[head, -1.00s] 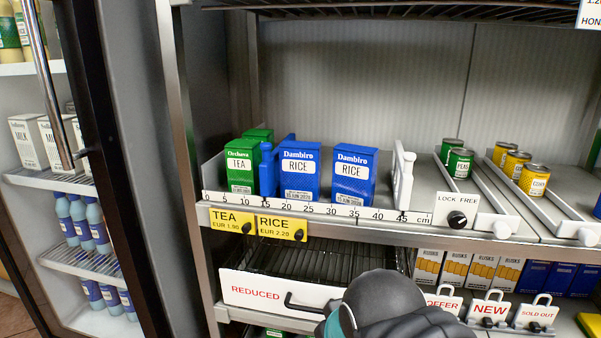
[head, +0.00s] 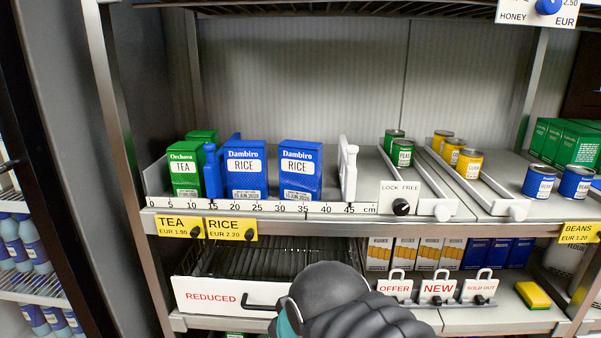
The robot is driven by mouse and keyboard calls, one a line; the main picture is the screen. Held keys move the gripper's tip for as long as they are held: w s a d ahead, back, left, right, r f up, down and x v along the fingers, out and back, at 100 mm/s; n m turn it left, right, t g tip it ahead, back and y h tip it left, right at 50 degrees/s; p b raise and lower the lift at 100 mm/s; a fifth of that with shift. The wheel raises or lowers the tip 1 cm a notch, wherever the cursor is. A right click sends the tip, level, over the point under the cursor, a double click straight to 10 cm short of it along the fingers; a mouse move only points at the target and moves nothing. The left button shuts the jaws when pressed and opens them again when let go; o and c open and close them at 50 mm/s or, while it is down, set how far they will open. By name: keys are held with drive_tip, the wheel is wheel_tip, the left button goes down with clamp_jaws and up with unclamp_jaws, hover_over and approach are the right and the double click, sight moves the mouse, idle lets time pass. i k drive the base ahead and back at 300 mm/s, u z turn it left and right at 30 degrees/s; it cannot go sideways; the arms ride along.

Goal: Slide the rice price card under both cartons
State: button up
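The yellow rice price card (head: 230,227) hangs on the shelf's front rail, right beside the yellow tea card (head: 178,227). A dark knob sits at its right end. Two blue rice cartons, the left one (head: 246,170) and the right one (head: 300,170), stand upright on the shelf with a gap between them. The card lies below the left carton and reaches slightly left of it; the right carton has no card below it. A dark rounded part of my arm (head: 335,300) shows at the bottom. My gripper's fingers are not visible.
A blue divider (head: 212,172) separates the green tea cartons (head: 185,168) from the rice. A white divider (head: 348,170) stands right of the rice. A centimetre scale (head: 270,207) runs along the shelf edge. A LOCK FREE knob (head: 400,206) and a REDUCED drawer (head: 215,297) are nearby.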

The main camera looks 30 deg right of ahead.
sight(218, 228)
drive_tip(key=u, duration=0.15)
drive_tip(key=k, duration=1.05)
drive_tip(key=z, duration=1)
drive_tip(key=i, duration=0.55)
